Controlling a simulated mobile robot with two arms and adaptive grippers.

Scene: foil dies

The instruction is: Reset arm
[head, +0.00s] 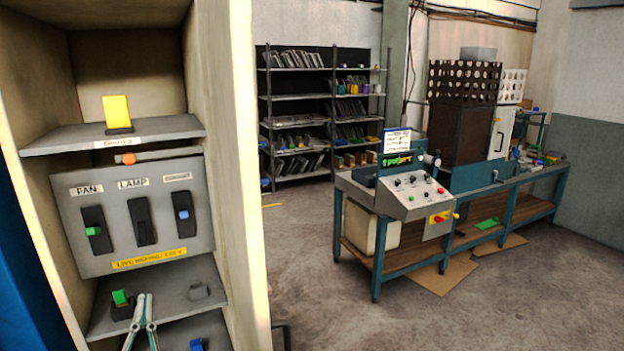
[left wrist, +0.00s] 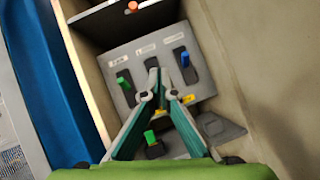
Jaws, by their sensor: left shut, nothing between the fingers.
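My left gripper (head: 145,298) is shut and empty. It points up in front of the lower shelf of an open cabinet, below a grey switch panel (head: 150,252). In the left wrist view my left gripper (left wrist: 159,75) reaches up toward the panel, its tips over the panel's middle. I cannot tell whether they touch it. The panel has three black switches: FAN with a green knob (head: 93,231), LAMP (head: 141,220) with no coloured knob visible, and a third with a blue knob (head: 184,214). My right gripper is out of view.
A green-topped block (head: 120,297) and a grey bracket (head: 199,292) sit on the shelf under the panel. A yellow block (head: 117,108) stands on the upper shelf. The cabinet's right side wall (head: 232,180) is close. A workbench (head: 410,268) stands farther right, with open floor before it.

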